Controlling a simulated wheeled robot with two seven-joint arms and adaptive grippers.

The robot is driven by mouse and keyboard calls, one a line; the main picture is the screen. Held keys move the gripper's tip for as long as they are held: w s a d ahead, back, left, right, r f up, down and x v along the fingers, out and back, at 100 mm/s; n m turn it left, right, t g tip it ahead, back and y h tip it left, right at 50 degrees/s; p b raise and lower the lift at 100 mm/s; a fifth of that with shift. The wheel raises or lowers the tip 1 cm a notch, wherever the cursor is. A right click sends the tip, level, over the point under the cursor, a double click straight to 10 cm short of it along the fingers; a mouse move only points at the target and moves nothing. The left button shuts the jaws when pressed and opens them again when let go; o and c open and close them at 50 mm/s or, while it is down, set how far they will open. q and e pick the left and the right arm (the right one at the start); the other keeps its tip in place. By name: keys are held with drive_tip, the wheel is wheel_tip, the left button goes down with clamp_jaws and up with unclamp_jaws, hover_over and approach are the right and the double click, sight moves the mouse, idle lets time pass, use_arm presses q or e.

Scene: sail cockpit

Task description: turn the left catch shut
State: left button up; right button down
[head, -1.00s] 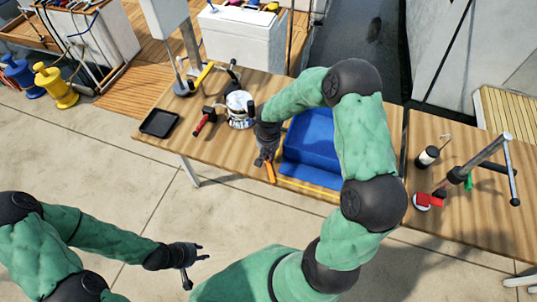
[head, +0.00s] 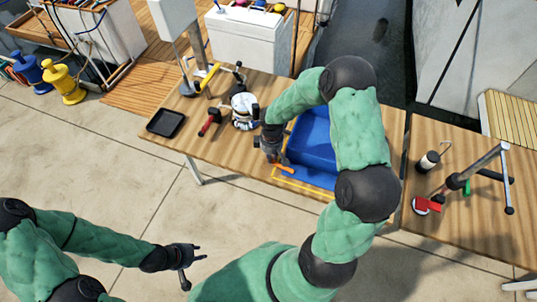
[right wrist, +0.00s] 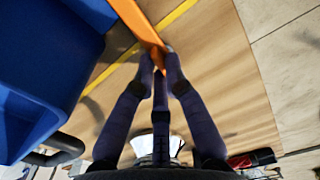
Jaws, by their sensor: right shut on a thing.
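The left catch is an orange lever (head: 286,169) at the near left corner of the blue box (head: 312,140) on the table. In the head view it lies nearly along the box's near side. My right gripper (head: 272,160) is at its left end. In the right wrist view the lever (right wrist: 140,22) runs up from between the fingertips (right wrist: 160,62), which are shut on its end. My right arm hides the box's right part. My left gripper (head: 193,268) is open and empty, away from the table over the floor.
Left of the box stand a silver pot (head: 243,108), a red-handled tool (head: 209,123) and a black tray (head: 165,123). A yellow line (head: 303,186) runs along the near table edge. A red piece (head: 427,205) and metal post are at right.

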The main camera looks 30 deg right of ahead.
drive_tip(key=shift+n, duration=0.9)
drive_tip(key=c, duration=1.3)
unclamp_jaws()
drive_tip(key=shift+r, duration=0.1)
wheel_tip(320, 180, up, 12)
drive_tip(key=shift+f, duration=0.1)
